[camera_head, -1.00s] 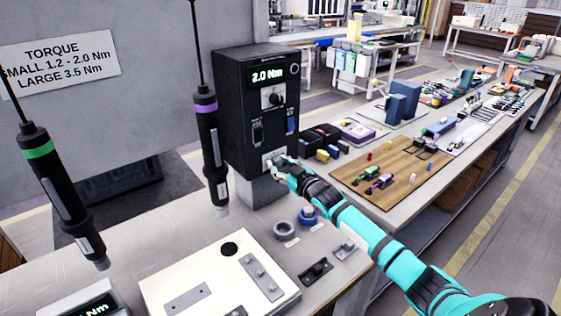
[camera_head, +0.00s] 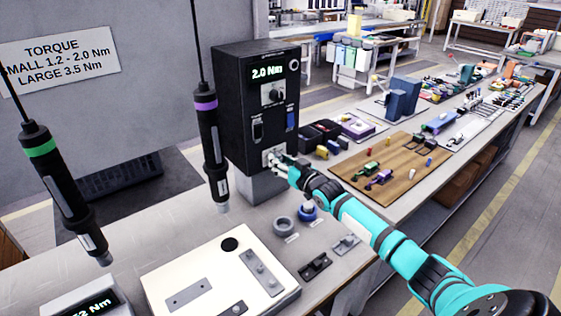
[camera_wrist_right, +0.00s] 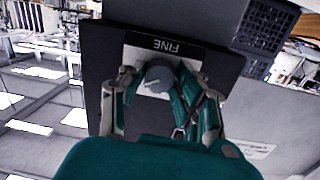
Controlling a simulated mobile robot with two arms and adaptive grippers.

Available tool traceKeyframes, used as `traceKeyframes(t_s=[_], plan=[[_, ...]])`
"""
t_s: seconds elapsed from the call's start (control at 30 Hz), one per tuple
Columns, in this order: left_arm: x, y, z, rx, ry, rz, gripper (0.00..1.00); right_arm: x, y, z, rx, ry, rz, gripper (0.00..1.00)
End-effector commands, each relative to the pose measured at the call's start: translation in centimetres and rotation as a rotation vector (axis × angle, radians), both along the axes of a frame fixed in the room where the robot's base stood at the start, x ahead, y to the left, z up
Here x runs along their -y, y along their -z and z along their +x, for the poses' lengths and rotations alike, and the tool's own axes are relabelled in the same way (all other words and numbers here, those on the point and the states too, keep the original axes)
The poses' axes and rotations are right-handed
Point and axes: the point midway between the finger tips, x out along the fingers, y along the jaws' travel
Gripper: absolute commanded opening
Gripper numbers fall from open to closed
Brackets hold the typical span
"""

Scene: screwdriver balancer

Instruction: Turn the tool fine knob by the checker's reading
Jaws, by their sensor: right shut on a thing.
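The black controller box (camera_head: 230,105) stands upright at the centre of the head view, its display (camera_head: 268,72) showing 2.0 Nm. My right gripper (camera_head: 276,160) is at the bottom of its front face. In the right wrist view the grey fine knob (camera_wrist_right: 158,74) sits under a FINE label, and my right gripper (camera_wrist_right: 156,82) is shut on it, one finger on each side. The checker (camera_head: 68,300) is cut off at the bottom left; its reading ends in about "52 Nm", with the start hidden. My left gripper is out of view.
A green-banded screwdriver (camera_head: 62,188) and a purple-banded screwdriver (camera_head: 212,150) hang on cables left of the box. A white plate (camera_head: 190,262) with grey parts lies in front. A torque sign (camera_head: 60,62) is on the wall. Blue and grey rings stand near my right arm.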

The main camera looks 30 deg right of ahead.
Motion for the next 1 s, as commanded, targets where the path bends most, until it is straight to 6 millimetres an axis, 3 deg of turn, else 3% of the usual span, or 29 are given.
traceKeyframes(t_s=[0.17, 0.2, 0.37, 0.77, 1.0], plan=[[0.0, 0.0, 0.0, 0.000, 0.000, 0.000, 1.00, 0.0, 0.2, 0.0, -0.004, 0.000, 0.001, 0.00], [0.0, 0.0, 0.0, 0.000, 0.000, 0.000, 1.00, 0.0, 0.2, 0.0, -0.004, 0.000, 0.001, 0.33], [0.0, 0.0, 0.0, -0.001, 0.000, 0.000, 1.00, 0.0, 0.2, 0.0, -0.003, 0.000, 0.000, 0.54], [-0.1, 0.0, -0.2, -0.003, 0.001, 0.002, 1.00, 0.0, 0.1, -0.7, -0.002, -0.001, 0.001, 0.55], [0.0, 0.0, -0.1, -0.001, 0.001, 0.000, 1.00, 0.1, 0.0, -4.7, -0.005, -0.001, 0.001, 0.55]])
